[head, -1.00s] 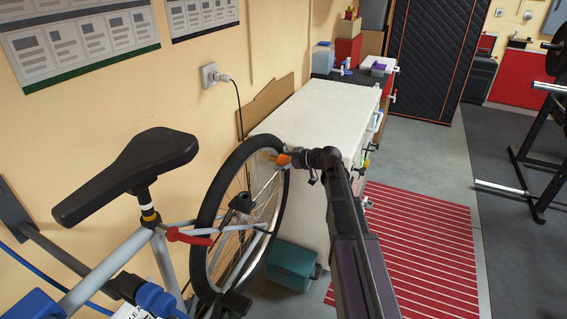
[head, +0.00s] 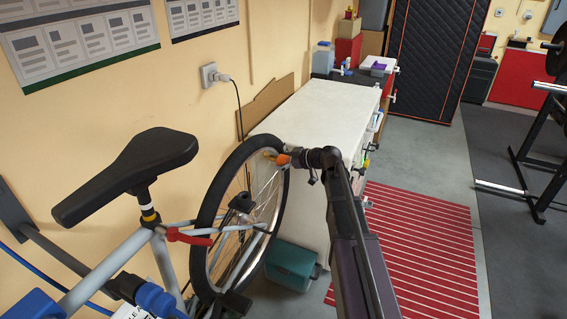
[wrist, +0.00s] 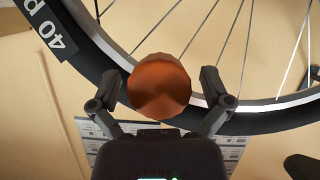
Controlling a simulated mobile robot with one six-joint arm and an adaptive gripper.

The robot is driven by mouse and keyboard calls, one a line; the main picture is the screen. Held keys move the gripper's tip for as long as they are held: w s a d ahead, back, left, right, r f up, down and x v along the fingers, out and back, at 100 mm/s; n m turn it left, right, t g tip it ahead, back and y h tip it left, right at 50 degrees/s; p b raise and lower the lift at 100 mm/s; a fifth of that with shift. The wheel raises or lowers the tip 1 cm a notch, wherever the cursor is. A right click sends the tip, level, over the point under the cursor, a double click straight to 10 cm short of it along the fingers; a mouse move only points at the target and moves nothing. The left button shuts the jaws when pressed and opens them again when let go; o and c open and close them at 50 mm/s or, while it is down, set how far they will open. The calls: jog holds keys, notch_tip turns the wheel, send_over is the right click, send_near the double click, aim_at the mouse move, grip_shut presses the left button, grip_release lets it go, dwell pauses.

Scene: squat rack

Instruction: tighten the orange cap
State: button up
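The orange cap (head: 283,159) is at the bicycle's upright wheel (head: 205,225), near the right side of its rim. In the wrist view the cap (wrist: 160,86) is a round, faceted orange-brown disc seen face on. My gripper (head: 290,158) is right at the cap, reaching it from the right. In the wrist view its two dark fingers (wrist: 163,88) stand on either side of the cap, with narrow gaps showing at both sides. The cap hides what lies behind it.
The bicycle's saddle (head: 130,172) and grey frame are at the left. A white-topped cabinet (head: 320,110) stands behind the wheel, with a teal box (head: 292,267) on the floor beside it. A red striped mat (head: 420,250) covers floor at the right.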

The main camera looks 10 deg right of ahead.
aim_at(288, 161)
jog(key=shift+d, duration=0.1)
jog(key=shift+p+v, duration=1.15)
jog(key=shift+v, duration=1.8)
jog(key=s+a+f+m+g+h+p, duration=0.2)
jog(key=s+m+g+h+p, duration=0.1)
jog(key=s, duration=1)
jog(key=s+a+f+m+g+h+p, duration=0.2)
jog(key=s+m+g+h, duration=0.3)
jog(key=s, duration=0.7)
jog(key=m+h+p, duration=0.1)
jog(key=m+h, duration=0.1)
jog(key=m, duration=0.1)
jog(key=shift+s+f+m+h+p, duration=0.3)
jog(key=shift+s+f+h+p, duration=0.05)
jog(key=shift+h, duration=0.05)
